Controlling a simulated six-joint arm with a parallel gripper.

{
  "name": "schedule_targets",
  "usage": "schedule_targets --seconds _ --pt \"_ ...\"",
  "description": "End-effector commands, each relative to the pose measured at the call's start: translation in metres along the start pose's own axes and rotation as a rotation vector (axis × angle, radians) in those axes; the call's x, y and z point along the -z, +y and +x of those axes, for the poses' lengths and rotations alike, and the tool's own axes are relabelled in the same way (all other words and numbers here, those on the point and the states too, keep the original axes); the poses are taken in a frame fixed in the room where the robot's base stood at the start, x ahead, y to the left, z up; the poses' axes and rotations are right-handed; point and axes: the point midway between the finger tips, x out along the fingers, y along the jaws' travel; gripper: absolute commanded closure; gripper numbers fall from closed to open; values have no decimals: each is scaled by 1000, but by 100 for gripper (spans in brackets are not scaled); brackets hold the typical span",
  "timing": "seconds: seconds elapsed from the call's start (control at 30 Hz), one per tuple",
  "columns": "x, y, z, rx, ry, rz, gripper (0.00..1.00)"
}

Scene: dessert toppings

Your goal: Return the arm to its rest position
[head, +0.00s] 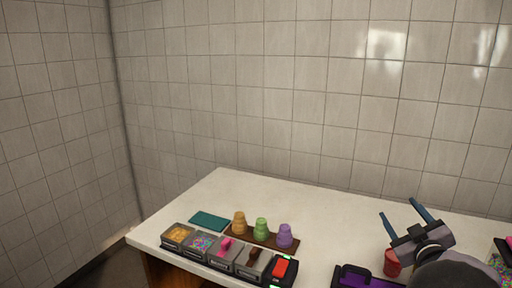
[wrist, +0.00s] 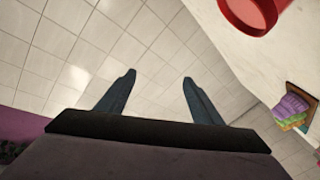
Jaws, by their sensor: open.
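My gripper (head: 407,212) is raised above the right part of the counter, its two blue fingers spread apart with nothing between them. In the wrist view my gripper (wrist: 158,90) also shows open and empty, with tiled wall beyond the fingers. My dark wrist and arm fill the lower right corner of the head view and hide part of the counter there.
A red cup (head: 392,263) stands just below my gripper, beside a purple tray (head: 362,279). Orange, green (head: 261,229) and purple cups stand on a brown board. Topping bins (head: 222,250) line the front edge near a teal mat (head: 209,221). The counter's middle (head: 325,235) is clear.

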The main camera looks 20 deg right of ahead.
Motion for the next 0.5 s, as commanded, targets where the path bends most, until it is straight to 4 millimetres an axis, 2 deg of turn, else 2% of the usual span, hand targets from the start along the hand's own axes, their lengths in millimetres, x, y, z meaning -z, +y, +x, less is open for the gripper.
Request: schedule_targets --seconds 0.03,0.1,0.17,0.27,0.37,0.47,0.5 --pt "11 -7 16 -16 -31 -31 40" --pt "22 -13 33 -42 -91 -59 40" --pt "31 -22 44 -55 -143 -72 40" --pt "48 -46 57 -48 -229 -78 40" --pt "66 -81 61 -3 -313 -64 40" --pt "86 -130 53 91 -402 -27 40" --pt "93 -155 45 146 -443 -4 40"
